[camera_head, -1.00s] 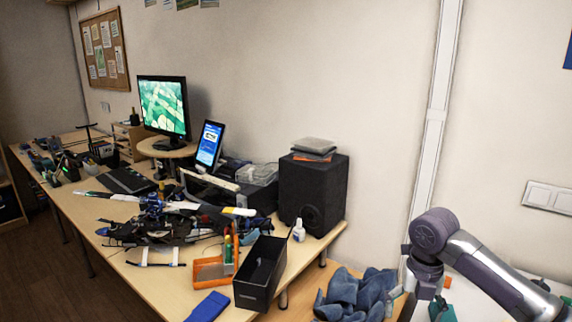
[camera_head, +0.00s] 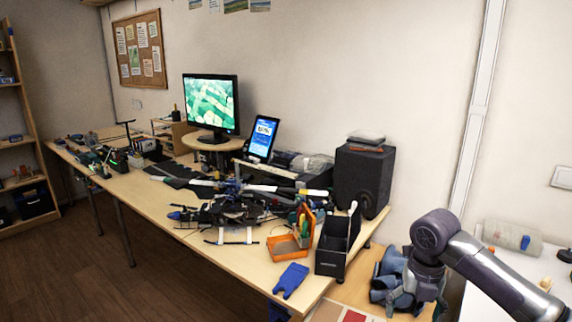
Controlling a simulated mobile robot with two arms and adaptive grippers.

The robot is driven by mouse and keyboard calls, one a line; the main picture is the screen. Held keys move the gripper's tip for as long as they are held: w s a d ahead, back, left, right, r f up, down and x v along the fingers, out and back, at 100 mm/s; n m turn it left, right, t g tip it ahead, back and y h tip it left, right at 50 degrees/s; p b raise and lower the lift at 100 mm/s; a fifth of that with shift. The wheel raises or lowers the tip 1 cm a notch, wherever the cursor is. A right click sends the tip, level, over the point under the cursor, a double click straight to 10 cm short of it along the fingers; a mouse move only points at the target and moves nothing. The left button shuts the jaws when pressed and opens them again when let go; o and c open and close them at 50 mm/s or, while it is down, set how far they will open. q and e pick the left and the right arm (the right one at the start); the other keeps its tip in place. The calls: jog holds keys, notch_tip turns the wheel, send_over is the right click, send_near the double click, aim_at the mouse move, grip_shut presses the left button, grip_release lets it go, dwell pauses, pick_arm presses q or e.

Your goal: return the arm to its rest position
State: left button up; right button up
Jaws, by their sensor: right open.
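My right arm (camera_head: 470,262) comes in from the lower right and bends down at a purple-grey joint. The right gripper (camera_head: 409,301) hangs below that joint, partly seen as a dark shape in front of a blue cloth; its fingers are hard to make out. It is empty as far as I can see, right of the desk's near end. My left arm and left gripper are not in view.
The long desk (camera_head: 150,203) carries a helicopter model (camera_head: 232,210), a black box (camera_head: 333,255), an orange tray (camera_head: 285,248), a blue item (camera_head: 291,280), a speaker (camera_head: 363,180) and a monitor (camera_head: 210,103). Open floor (camera_head: 75,260) lies at left.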

jog(key=w+a+f+m+t+y, duration=0.1)
jog(key=w+f+m, duration=0.1)
jog(key=f+m, duration=0.5)
jog(key=w+a+f+m+t, duration=0.1)
jog(key=f+m, duration=0.1)
jog(key=f, duration=0.9)
jog(key=s+d+f+m, duration=0.1)
jog(key=s+f+m, duration=0.4)
jog(key=f, duration=0.6)
jog(key=s+d+f+m, duration=0.1)
jog(key=s+f+m, duration=0.4)
jog(key=f, duration=0.5)
jog(key=s+f+m, duration=0.6)
jog(key=s+f, duration=0.6)
jog(key=s, duration=0.3)
jog(key=s+a+f+m, duration=0.1)
jog(key=s+f+m, duration=0.1)
jog(key=s, duration=1)
jog(key=s+a+f+m+g+h, duration=0.1)
jog(key=s+a+f+m, duration=0.1)
jog(key=s, duration=1.1)
notch_tip(320, 180, down, 3)
jog(key=shift+s+a+r+m+p, duration=0.1)
jog(key=shift+s+a+m+p, duration=0.2)
jog(key=shift+m, duration=0.5)
jog(key=shift+w+d, duration=0.1)
jog(key=shift+d, duration=0.05)
